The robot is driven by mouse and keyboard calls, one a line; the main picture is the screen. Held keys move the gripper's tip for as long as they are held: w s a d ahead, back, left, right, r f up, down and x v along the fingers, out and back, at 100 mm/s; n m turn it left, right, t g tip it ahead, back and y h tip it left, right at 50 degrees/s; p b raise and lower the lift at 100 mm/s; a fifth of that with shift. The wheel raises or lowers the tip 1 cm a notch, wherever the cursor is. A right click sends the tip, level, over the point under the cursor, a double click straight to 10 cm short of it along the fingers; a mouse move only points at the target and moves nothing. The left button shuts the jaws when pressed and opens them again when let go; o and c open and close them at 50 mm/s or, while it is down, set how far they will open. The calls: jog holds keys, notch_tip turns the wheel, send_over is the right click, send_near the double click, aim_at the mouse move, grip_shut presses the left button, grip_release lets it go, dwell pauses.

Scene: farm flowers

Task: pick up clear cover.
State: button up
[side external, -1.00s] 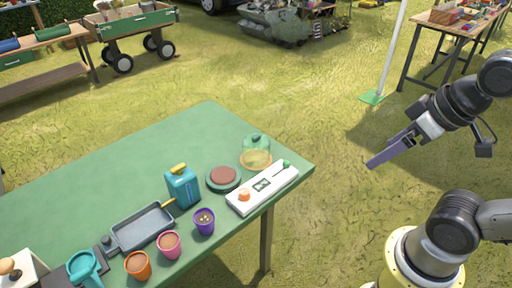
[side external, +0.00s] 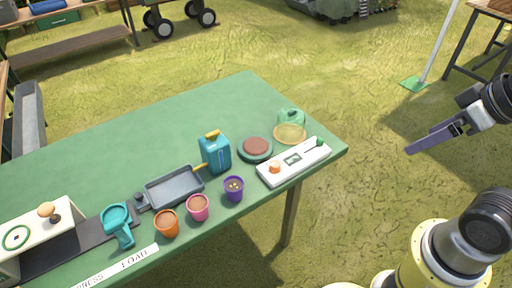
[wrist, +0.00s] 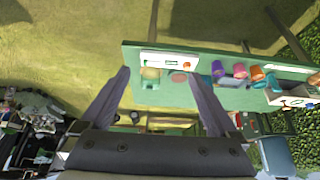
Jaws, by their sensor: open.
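The clear cover (side external: 291,118) looks like a see-through dome with a greenish top and a yellowish round area at its front. It stands near the right corner of the green table (side external: 150,130), behind a white panel. In the wrist view the cover (wrist: 150,76) shows between my fingers, well beyond them. My gripper (side external: 410,149) is open and empty, off the table's right edge and apart from the cover. Its two purple-grey fingers are spread in the wrist view (wrist: 159,74). They overlap in the side view.
The white panel (side external: 294,162) has an orange knob and a green lever. A brown-topped disc (side external: 255,147) sits left of the cover. A teal can (side external: 214,154), grey tray (side external: 174,188) and several small pots stand farther left. Grass is open right of the table.

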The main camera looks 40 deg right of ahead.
jog(key=c, duration=0.6)
jog(key=shift+o, duration=0.2)
